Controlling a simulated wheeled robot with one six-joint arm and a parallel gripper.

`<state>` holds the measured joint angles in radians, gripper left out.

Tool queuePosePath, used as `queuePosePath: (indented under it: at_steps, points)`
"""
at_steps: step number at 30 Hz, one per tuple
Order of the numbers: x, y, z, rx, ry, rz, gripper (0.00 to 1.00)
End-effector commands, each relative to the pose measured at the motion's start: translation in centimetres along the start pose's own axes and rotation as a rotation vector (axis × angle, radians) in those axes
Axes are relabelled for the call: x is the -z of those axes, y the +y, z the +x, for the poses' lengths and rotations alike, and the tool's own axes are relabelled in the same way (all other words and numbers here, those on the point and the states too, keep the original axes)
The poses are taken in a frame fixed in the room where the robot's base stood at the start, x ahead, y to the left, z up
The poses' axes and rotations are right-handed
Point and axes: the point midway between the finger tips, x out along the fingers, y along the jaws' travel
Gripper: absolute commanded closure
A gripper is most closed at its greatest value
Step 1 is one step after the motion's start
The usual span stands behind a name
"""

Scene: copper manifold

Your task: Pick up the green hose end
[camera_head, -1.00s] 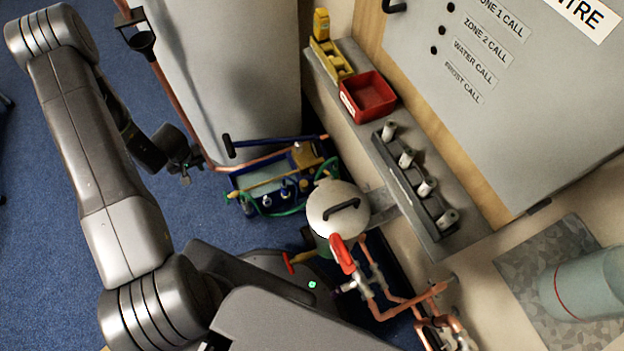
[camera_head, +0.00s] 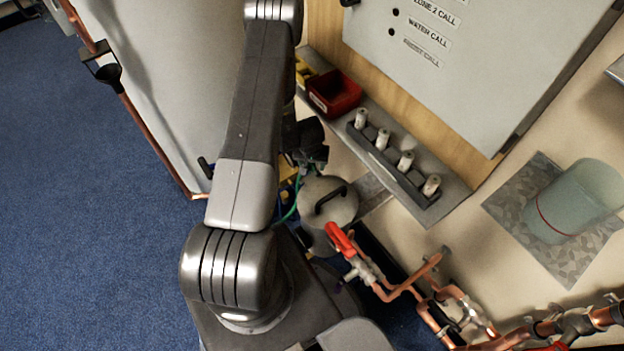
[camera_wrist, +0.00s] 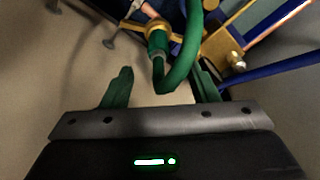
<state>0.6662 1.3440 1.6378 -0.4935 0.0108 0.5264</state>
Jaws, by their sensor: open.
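The green hose (camera_wrist: 184,66) hangs at the top middle of the wrist view. It bends in a tight U and joins a green end piece (camera_wrist: 157,42) with a brass collar. My gripper (camera_wrist: 163,78) is open, with one dark green finger on each side of the bend. The hose bend shows in the gap between the fingers; I cannot tell whether it touches either one. In the head view, a short stretch of the green hose (camera_head: 290,209) shows beside my arm. My arm hides most of the tray there, and the fingertips cannot be made out.
A blue bar (camera_wrist: 275,75) and a brass block (camera_wrist: 222,50) lie close right of the fingers. In the head view, a domed vessel (camera_head: 330,203), a red-handled valve (camera_head: 341,239) and copper pipes (camera_head: 405,290) stand nearby. A shelf with a red bin (camera_head: 335,92) is behind.

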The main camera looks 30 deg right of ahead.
Motion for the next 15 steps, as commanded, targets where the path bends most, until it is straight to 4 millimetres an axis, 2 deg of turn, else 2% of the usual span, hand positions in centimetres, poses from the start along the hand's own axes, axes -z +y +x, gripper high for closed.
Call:
queuePosePath:
  at_steps: [1, 4, 11, 15]
  points:
    - [-0.2, 0.0, 1.6, 0.000, -0.002, 0.000, 0.46]
    - [-0.1, -0.1, 3.3, 0.000, -0.001, 0.000, 0.46]
    - [0.0, -0.1, 5.0, 0.000, -0.001, 0.000, 0.46]
    - [0.2, -0.3, 6.7, 0.000, -0.001, 0.000, 0.46]
